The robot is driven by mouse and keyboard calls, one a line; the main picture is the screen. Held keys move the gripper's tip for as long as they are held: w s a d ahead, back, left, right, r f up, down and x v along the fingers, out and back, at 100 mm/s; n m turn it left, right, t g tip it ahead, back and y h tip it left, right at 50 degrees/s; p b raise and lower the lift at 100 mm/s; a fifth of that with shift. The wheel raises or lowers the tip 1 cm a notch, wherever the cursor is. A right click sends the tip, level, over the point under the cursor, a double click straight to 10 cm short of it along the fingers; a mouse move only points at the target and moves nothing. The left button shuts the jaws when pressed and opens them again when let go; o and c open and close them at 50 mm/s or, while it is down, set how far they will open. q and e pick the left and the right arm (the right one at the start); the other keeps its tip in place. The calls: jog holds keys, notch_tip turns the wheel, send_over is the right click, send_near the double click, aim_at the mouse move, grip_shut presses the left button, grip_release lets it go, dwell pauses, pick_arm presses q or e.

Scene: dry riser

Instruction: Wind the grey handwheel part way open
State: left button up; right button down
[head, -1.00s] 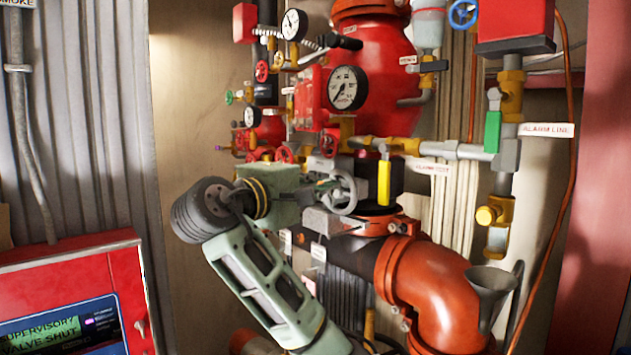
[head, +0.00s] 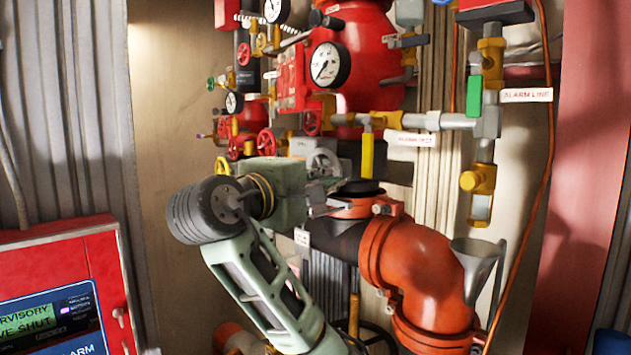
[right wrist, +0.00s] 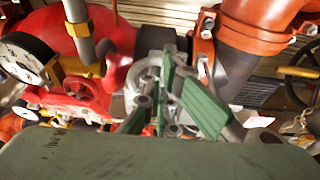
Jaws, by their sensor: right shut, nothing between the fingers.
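The grey handwheel (head: 322,163) sits at the middle of the pipework in the head view, on a grey housing. Its lower part is hidden behind my right gripper. My right gripper (head: 334,190) is shut and empty, its fingers just below and in front of the wheel. I cannot tell whether they touch it. In the right wrist view part of the wheel (right wrist: 141,78) shows to the left of the fingers (right wrist: 180,82), partly covered by them. My left gripper is not in view.
A yellow lever (head: 367,153) stands right of the wheel. Red valve wheels (head: 267,141) and a gauge (head: 328,65) lie above. A large orange elbow pipe (head: 425,275) and grey funnel (head: 477,262) are at lower right. A red panel (head: 60,250) at left partly reads "VE SHUT".

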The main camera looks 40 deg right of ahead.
jog(key=shift+x, duration=0.8)
dwell(0.4)
jog(key=shift+s+d+r, duration=0.1)
jog(key=shift+s+r, duration=0.05)
jog(key=shift+s, duration=0.05)
